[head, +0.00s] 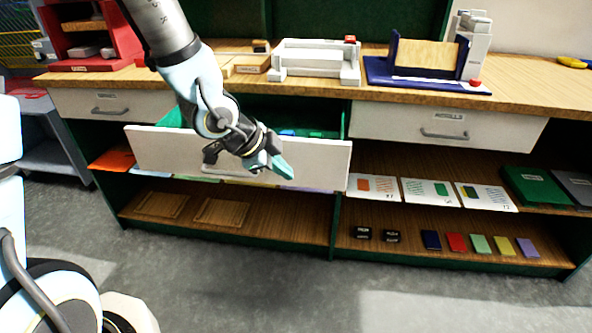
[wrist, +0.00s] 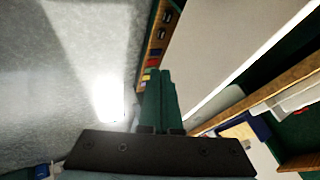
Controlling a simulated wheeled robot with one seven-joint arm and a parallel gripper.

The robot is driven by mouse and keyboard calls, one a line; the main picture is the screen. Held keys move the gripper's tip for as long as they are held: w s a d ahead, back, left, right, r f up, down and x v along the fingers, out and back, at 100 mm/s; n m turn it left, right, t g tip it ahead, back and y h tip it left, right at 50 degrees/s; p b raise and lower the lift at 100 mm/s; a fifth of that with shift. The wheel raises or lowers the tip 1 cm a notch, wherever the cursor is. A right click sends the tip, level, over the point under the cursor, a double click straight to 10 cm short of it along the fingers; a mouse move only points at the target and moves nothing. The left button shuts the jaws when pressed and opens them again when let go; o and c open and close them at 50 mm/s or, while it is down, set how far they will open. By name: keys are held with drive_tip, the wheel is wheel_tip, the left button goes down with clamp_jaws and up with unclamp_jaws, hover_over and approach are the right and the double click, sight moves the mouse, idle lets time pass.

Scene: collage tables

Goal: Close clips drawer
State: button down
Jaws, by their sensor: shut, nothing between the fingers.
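A drawer with a wide white front (head: 318,165) stands pulled out in the middle of the wooden bench, its green inside showing with some blue and green items in it. No readable label shows on it, so I cannot tell from its front that it is the clips drawer. My gripper (head: 283,170) is shut and empty, in front of the drawer front and pointing down to the right. In the wrist view the closed green fingers (wrist: 159,92) lie beside a large pale panel (wrist: 215,45), apparently the drawer front.
Closed white drawers flank it on the left (head: 75,102) and on the right (head: 390,122). A lower shelf (head: 300,225) holds several coloured blocks and wooden trays. White and blue devices stand on the benchtop (head: 540,85). The grey floor in front is clear.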

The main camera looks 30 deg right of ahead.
sight(305, 174)
drive_tip(key=shift+w+d+f+p, duration=0.15)
drive_tip(key=shift+w+d+f, duration=0.45)
drive_tip(key=shift+d, duration=0.3)
drive_tip(key=shift+w+d+f+p, duration=0.15)
drive_tip(key=shift+w+d+f, duration=0.4)
drive_tip(key=shift+d, duration=0.3)
drive_tip(key=shift+w+d+f+p, duration=0.15)
drive_tip(key=shift+w+d+f, duration=0.4)
drive_tip(key=shift+d, duration=0.35)
